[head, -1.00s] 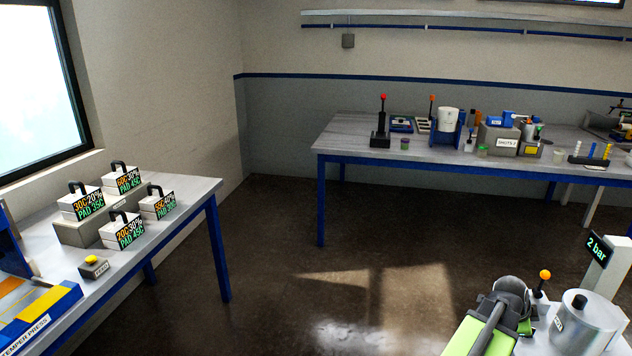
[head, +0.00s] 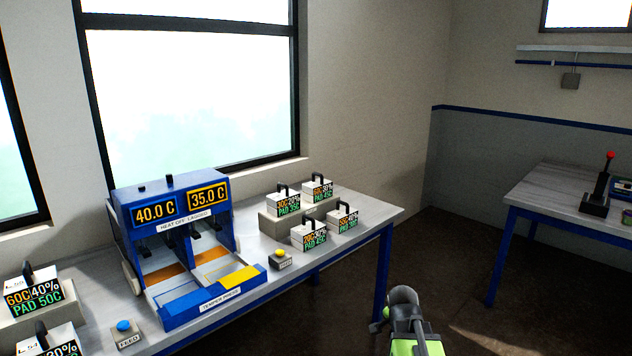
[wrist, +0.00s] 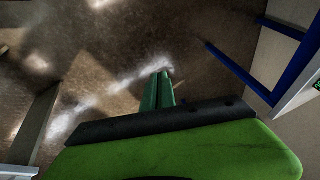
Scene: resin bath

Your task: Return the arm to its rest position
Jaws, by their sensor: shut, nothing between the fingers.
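My arm shows at the bottom of the head view, a grey and green link low over the floor, to the right of the near table. In the wrist view my gripper (wrist: 166,88) has its green fingers together with nothing between them. It points out over bare brown floor (wrist: 110,60) and touches nothing. The fingertips cannot be made out in the head view.
A table (head: 370,222) with blue legs stands on the left. Another table (head: 545,190) stands at the right. Floor between them is clear.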

